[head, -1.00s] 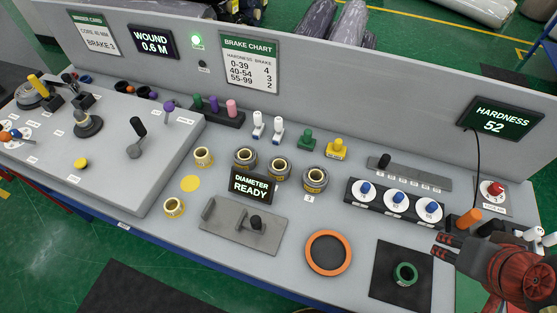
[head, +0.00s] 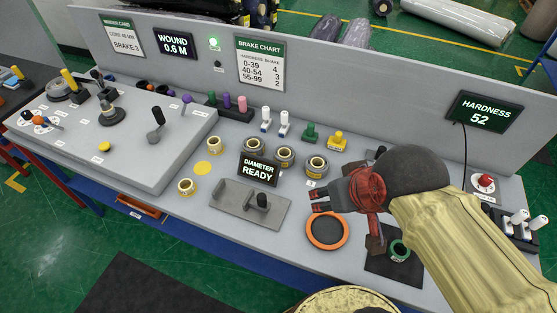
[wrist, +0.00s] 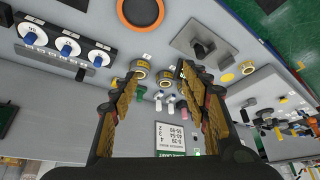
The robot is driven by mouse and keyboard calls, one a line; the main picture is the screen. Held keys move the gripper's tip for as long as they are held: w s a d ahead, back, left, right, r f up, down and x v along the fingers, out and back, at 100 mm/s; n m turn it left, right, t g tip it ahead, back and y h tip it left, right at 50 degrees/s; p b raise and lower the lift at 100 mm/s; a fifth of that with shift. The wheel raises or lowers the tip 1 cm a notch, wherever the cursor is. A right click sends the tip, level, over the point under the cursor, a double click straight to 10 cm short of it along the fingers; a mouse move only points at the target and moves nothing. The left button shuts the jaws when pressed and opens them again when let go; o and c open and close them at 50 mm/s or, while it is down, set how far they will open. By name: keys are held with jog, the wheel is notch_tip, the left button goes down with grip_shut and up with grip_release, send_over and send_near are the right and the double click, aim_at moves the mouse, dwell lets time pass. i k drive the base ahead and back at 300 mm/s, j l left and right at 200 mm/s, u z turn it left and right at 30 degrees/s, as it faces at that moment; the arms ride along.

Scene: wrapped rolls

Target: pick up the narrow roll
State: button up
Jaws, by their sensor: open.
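Three grey-wrapped rolls with yellow labels stand in a row behind the diameter display: a left one (head: 254,147), a middle one (head: 284,157) and a right one (head: 316,166). The middle one looks slimmest, but I cannot be sure it is the narrow roll. Two pale yellow rolls stand further left, one at the back (head: 216,144) and one in front (head: 186,187). My gripper (head: 316,200) is open and empty, in front of the right grey roll and apart from it. In the wrist view the middle roll (wrist: 166,77) shows beyond the open fingers (wrist: 160,72).
The diameter display (head: 259,169) and a grey gauge plate (head: 235,207) stand in front of the rolls. An orange ring (head: 313,244) lies below my gripper. A green ring (head: 399,249) sits on a black mat. White, green and yellow stamps stand behind the rolls.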

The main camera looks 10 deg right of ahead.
aim_at(284, 154)
jog(key=i+j+z, duration=0.2)
jog(key=j+z, duration=0.2)
jog(key=j, duration=0.15)
jog(key=i+j+z, duration=0.1)
jog(key=j+z, duration=0.25)
jog(key=j, duration=0.25)
jog(key=j+z, duration=0.4)
jog(key=j, duration=0.2)
